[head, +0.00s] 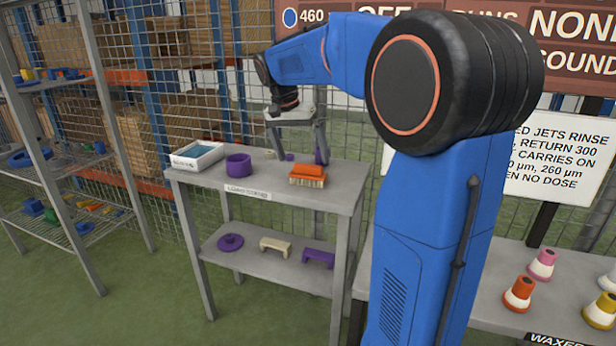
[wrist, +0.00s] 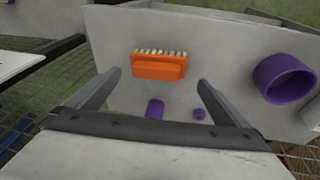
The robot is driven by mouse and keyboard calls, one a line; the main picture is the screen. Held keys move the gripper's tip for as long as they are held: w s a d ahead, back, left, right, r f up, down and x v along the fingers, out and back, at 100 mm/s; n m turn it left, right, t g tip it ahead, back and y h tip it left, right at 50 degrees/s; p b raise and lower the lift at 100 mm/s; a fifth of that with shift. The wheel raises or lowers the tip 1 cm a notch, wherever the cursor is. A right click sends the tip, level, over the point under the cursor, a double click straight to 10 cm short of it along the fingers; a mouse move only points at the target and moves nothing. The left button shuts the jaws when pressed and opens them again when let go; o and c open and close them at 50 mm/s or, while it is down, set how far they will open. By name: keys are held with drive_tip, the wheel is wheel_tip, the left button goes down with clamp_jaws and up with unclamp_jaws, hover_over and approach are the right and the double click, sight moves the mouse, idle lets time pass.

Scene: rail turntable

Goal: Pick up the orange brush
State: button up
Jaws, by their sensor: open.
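The orange brush (head: 307,174) lies on the top of the grey table (head: 337,192), near its right end, with pale bristles along its front edge. In the wrist view the brush (wrist: 158,67) sits just beyond the fingertips, roughly midway between them, bristles on the far side. My gripper (head: 297,150) is open and empty above the back of the table, behind the brush. In the wrist view its two fingers (wrist: 156,86) are spread wide. I cannot tell the exact height of the fingertips over the table.
A purple ring-shaped pot (head: 238,165) and a white tray (head: 197,155) stand left of the brush. Wire mesh (head: 345,120) rises behind the table.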

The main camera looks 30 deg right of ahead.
sight(306, 165)
drive_tip(key=shift+x, duration=2.75)
drive_tip(key=shift+s+d, duration=0.1)
drive_tip(key=shift+s, duration=0.1)
drive_tip(key=shift+c, duration=0.6)
drive_tip(key=c, duration=0.8)
